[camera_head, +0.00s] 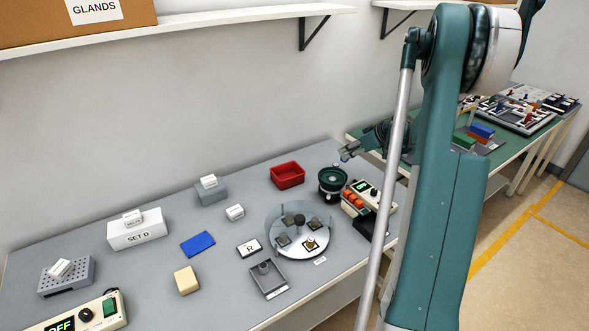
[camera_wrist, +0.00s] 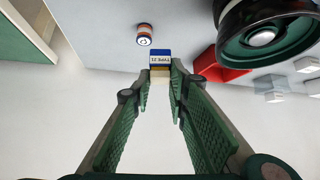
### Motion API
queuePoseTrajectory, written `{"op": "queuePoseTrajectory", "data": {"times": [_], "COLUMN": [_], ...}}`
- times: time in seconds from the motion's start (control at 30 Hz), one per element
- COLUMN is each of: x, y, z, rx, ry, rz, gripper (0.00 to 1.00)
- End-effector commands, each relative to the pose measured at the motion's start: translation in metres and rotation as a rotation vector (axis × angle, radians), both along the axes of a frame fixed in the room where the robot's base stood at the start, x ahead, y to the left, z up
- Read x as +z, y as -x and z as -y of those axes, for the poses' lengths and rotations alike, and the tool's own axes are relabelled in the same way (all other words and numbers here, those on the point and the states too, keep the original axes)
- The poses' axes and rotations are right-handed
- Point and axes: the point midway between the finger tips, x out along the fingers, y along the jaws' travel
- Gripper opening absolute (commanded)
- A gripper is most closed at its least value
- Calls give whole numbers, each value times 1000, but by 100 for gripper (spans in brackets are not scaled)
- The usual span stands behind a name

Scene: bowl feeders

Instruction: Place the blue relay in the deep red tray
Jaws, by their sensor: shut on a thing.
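My gripper (camera_wrist: 161,78) is shut on the blue relay (camera_wrist: 160,56), a small block with a blue top, a white label and a tan lower part. The relay sits at the very tips of the fingers. In the head view my gripper (camera_head: 347,152) is above the back right of the grey table, near the dark green bowl feeder; the relay there is too small to make out clearly. The deep red tray (camera_head: 288,168) stands at the back of the table, left of the gripper, and looks empty. It also shows, partly hidden by the bowl, in the wrist view (camera_wrist: 211,68).
The dark green bowl feeder (camera_head: 332,180) stands between gripper and tray's right side. A control box with orange parts (camera_head: 354,198) and a round clear-rimmed turntable (camera_head: 301,240) stand in front. A small orange-and-white cylinder (camera_wrist: 144,35) is near the relay. Table left of the tray has free room.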

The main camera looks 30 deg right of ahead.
Motion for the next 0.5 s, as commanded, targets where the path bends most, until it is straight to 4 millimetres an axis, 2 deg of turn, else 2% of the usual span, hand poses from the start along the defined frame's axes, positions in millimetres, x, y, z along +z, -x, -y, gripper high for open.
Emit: {"op": "queuePoseTrajectory", "data": {"times": [0.5], "x": [37], "y": [-74], "z": [-140], "rx": [100], "ry": [-4], "rz": [-1], "gripper": [5]}}
